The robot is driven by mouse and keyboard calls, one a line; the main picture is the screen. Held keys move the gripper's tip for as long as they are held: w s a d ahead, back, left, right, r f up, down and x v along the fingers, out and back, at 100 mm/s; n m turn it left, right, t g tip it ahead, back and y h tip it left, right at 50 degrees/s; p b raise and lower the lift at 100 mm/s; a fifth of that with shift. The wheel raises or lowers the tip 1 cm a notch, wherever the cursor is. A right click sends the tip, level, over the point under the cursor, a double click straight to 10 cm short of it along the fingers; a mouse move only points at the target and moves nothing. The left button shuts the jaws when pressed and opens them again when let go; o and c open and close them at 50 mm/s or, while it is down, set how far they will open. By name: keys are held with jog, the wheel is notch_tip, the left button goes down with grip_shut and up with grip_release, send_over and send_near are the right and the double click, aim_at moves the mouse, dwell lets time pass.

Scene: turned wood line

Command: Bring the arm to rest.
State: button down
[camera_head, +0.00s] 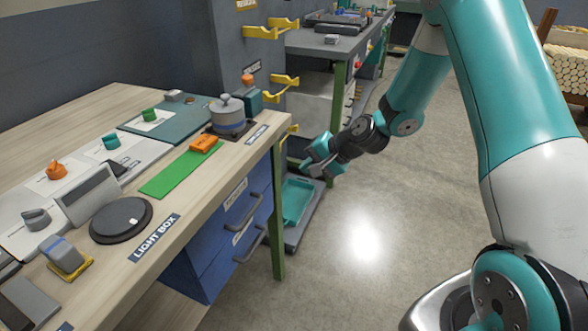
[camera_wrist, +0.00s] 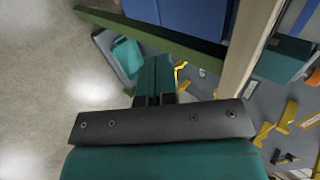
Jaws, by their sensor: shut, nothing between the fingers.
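My arm, teal and grey, reaches down from the upper right in the head view. My gripper (camera_head: 308,166) hangs in the air just right of the workbench's front edge, below the level of its top. Its fingers are shut and hold nothing. In the wrist view my gripper (camera_wrist: 154,75) points toward the bench leg and the floor, with its fingers together. The wooden workbench (camera_head: 252,128) stands to the left, with blue drawers (camera_head: 226,228) under it.
A teal tray (camera_head: 291,201) lies low beyond the green bench leg (camera_head: 279,215), near my gripper. Yellow brackets (camera_head: 271,30) stick out from the grey panel. The bench top holds a black round disc (camera_head: 121,219), a green strip (camera_head: 180,174) and a grey lidded pot (camera_head: 228,113). Floor (camera_head: 365,240) at right is clear.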

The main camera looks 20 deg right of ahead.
jog(key=s+a+r+n+g+p, duration=0.25)
jog(key=s+a+r+n, duration=0.2)
jog(key=r, duration=0.35)
jog(key=s+a+r+n+g+p, duration=0.1)
jog(key=s+a+r+n+p, duration=0.2)
jog(key=s+a+r, duration=0.45)
jog(key=s+r+n+g+h+p, duration=0.2)
jog(key=s+r+n+g+p, duration=0.1)
jog(key=s+r+n, duration=0.6)
jog(key=s+r+p, duration=0.1)
jog(key=s+r, duration=0.3)
jog(key=s, duration=0.5)
jog(key=shift+a+r, duration=0.15)
jog(key=shift+a, duration=0.25)
